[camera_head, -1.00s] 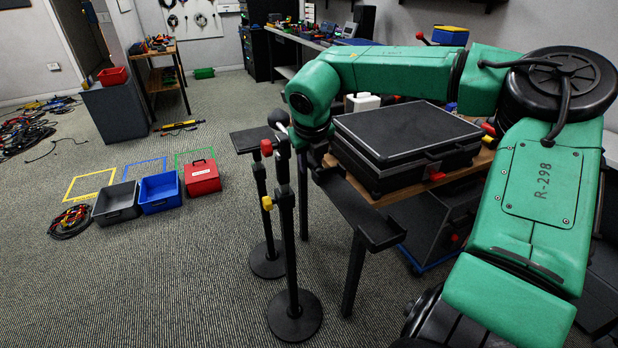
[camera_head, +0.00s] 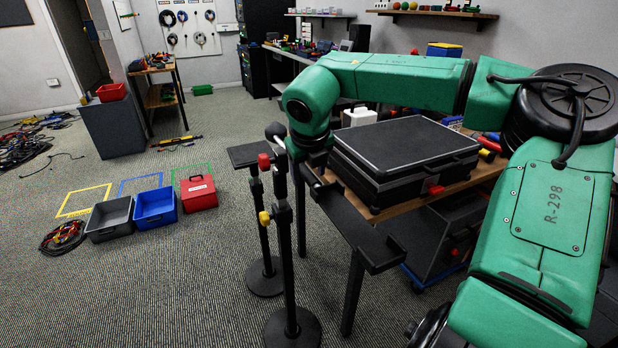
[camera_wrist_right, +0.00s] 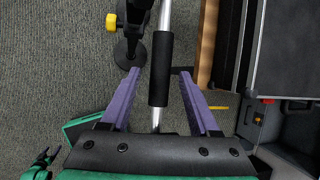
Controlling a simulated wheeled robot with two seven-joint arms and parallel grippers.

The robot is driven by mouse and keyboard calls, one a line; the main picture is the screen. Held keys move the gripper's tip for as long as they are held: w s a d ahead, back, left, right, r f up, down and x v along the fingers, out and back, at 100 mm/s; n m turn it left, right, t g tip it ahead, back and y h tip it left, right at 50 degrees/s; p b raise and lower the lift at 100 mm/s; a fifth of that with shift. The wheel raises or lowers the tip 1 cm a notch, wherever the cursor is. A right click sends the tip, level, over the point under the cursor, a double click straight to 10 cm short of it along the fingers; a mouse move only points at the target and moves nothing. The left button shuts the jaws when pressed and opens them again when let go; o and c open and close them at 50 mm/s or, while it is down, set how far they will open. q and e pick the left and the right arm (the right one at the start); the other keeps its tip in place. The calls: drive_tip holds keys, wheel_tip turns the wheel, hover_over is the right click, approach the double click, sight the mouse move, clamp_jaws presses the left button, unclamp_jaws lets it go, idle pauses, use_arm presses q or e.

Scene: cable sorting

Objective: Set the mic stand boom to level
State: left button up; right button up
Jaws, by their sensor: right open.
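The mic stand (camera_head: 287,260) stands upright on a round base in the head view, with a red knob at its top and a yellow knob lower down. In the right wrist view its silver boom (camera_wrist_right: 165,18) with a black sleeve (camera_wrist_right: 161,68) runs up the picture between my fingers. My right gripper (camera_wrist_right: 159,73) is open, a purple finger on each side of the sleeve with gaps showing. In the head view the gripper is mostly hidden by my wrist, and the boom's angle is hard to tell.
A second stand with a flat top (camera_head: 251,155) is close behind. A narrow black bench (camera_head: 345,218) and a cart with a black case (camera_head: 405,150) are to the right. Grey (camera_head: 110,220), blue (camera_head: 155,205) and red (camera_head: 198,193) boxes lie left, with open carpet around.

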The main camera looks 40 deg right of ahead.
drive_tip(key=v, duration=1.2)
drive_tip(key=shift+s, duration=0.2)
drive_tip(key=shift+a+r, duration=0.1)
drive_tip(key=shift+r, duration=0.1)
